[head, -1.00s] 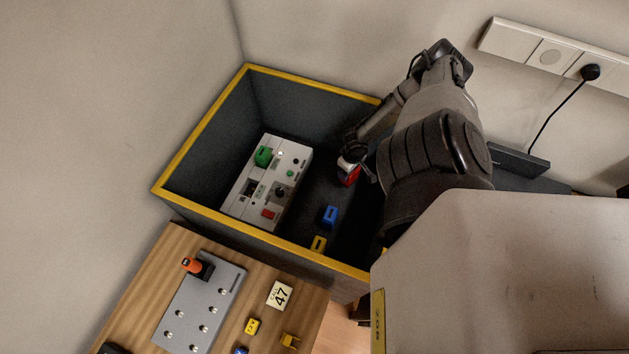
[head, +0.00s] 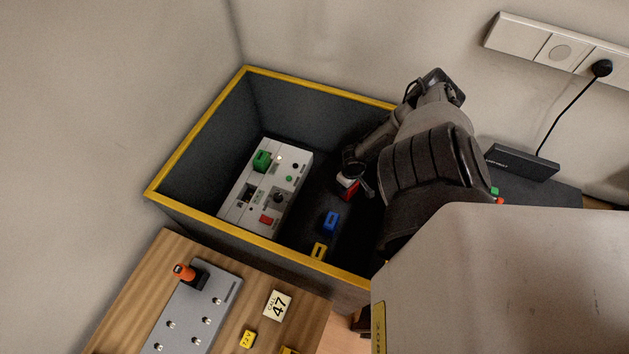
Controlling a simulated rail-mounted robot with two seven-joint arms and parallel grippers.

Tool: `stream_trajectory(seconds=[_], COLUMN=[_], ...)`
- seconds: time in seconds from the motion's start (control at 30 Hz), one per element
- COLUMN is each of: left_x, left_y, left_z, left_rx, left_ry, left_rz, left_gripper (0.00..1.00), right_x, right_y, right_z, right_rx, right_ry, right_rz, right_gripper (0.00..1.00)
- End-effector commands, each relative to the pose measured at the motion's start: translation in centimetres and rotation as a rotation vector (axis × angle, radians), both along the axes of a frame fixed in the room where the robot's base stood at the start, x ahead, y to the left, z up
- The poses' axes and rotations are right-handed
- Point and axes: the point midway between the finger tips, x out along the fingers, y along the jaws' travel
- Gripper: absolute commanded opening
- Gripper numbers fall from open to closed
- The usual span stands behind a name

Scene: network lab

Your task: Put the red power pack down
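The red power pack (head: 350,191), red with a white part on top, is inside the dark yellow-rimmed crate (head: 200,118), right of the white panel. My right gripper (head: 356,180) reaches into the crate from the right, with its dark fingers around the pack; it appears shut on it. The fingers and arm partly cover the pack, and I cannot tell whether its underside touches the crate floor. My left gripper is not in view.
In the crate are the white panel (head: 289,184) with a green block (head: 262,161), a blue block (head: 331,221) and a yellow block (head: 318,251). Dark floor shows around the pack.

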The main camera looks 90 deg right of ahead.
Motion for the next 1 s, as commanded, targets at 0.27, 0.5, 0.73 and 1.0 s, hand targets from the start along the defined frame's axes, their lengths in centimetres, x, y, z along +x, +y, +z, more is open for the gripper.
stream_trajectory(seconds=[0.27,0.5,0.73,1.0], left_x=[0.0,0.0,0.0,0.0], left_y=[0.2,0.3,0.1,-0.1], left_z=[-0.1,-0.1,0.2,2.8], left_rx=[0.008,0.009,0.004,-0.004], left_ry=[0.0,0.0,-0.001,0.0], left_rz=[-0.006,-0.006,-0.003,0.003], left_gripper=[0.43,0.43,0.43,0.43], right_x=[0.0,0.0,0.0,-0.1], right_y=[0.0,0.0,0.0,-0.1], right_z=[-0.3,-0.3,0.2,4.8], right_rx=[-0.001,0.0,0.0,0.0], right_ry=[0.001,0.0,0.001,0.003], right_rz=[0.0,0.0,0.001,0.003], right_gripper=[0.78,0.93,0.93,0.93])
